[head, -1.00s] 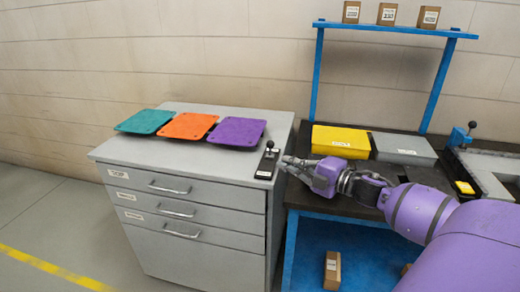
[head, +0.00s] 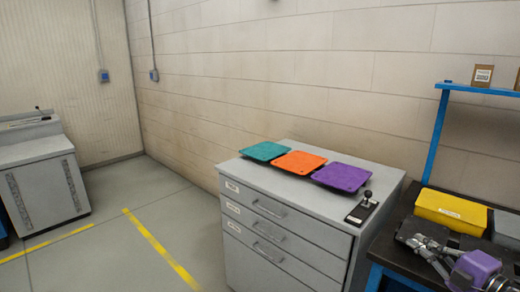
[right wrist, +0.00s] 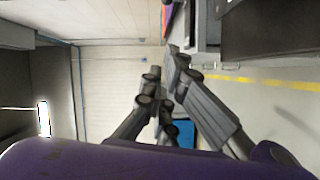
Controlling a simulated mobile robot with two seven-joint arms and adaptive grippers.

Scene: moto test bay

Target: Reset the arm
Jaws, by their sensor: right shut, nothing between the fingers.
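My right gripper (head: 412,241) is at the lower right of the head view, over the dark top of the blue bench (head: 402,213). It is shut and empty, and its fingers also show in the right wrist view (right wrist: 165,75). Its fingertips are apart from a small black lever unit (head: 361,211) on the right edge of the grey drawer cabinet (head: 290,222). The lever's round knob points up. My left gripper is in neither view.
Teal (head: 265,151), orange (head: 299,162) and purple (head: 341,176) trays lie in a row on the cabinet. A yellow box (head: 450,211) stands on the bench behind my right gripper. A grey machine (head: 42,175) stands at the far left. The floor between is clear.

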